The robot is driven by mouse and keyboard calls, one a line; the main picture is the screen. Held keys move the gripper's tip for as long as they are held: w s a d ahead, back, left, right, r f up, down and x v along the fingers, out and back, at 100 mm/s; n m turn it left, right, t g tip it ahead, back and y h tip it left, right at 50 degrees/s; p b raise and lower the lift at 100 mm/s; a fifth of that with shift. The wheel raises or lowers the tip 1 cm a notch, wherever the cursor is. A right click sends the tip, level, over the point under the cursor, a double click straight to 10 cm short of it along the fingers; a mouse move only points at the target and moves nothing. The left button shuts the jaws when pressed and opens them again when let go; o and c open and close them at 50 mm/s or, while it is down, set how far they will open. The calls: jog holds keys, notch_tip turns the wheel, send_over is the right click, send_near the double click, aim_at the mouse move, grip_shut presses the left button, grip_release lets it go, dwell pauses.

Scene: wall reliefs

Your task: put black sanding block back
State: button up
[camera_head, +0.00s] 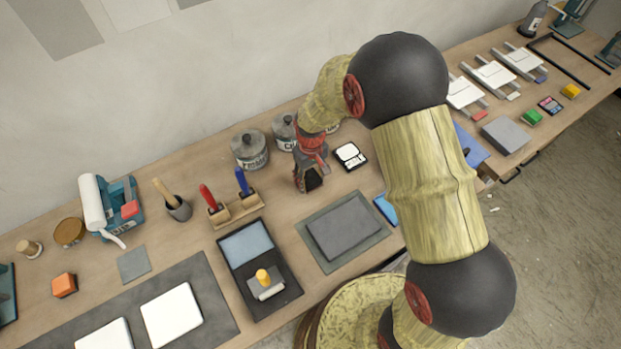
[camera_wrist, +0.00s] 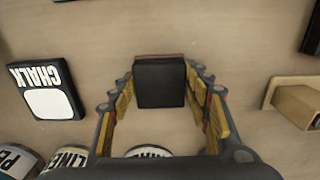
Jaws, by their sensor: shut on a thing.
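The black sanding block (camera_wrist: 160,84) is between the fingers of my gripper (camera_wrist: 161,78) in the wrist view, with a thin reddish-brown layer along its far edge. My gripper is shut on it. In the head view my gripper (camera_head: 311,178) hangs over the workbench, right of the wooden rack with red and blue handles and left of the black chalk box. The dark block (camera_head: 313,180) shows at its tips. I cannot tell whether the block touches the bench.
The chalk box (camera_head: 350,156) is close on the right, and lidded tins (camera_head: 250,149) stand behind. The wooden rack (camera_head: 234,208) is on the left. A grey slab on a mat (camera_head: 344,226) and a black tray (camera_head: 257,244) lie in front. Small coloured blocks (camera_head: 531,117) lie far right.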

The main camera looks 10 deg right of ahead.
jog(key=shift+f, duration=0.1)
jog(key=o, duration=1.1)
notch_tip(320, 180, up, 13)
jog(key=p, duration=0.2)
notch_tip(320, 180, up, 16)
jog(key=m+t, duration=0.2)
jog(key=t, duration=0.1)
send_over(311, 178)
jog(key=s+d, duration=0.5)
jog(key=s, duration=0.2)
jog(key=s+d+r+m+t, duration=0.1)
jog(key=s+d+r, duration=0.1)
jog(key=s+r, duration=0.2)
jog(key=s+d+r+m+t, duration=0.1)
jog(key=s+d+r, duration=0.2)
jog(key=s, duration=0.8)
jog(key=shift+d+r+m+t, duration=0.15)
jog(key=shift+r+m+t, duration=0.15)
jog(key=shift+r, duration=0.3)
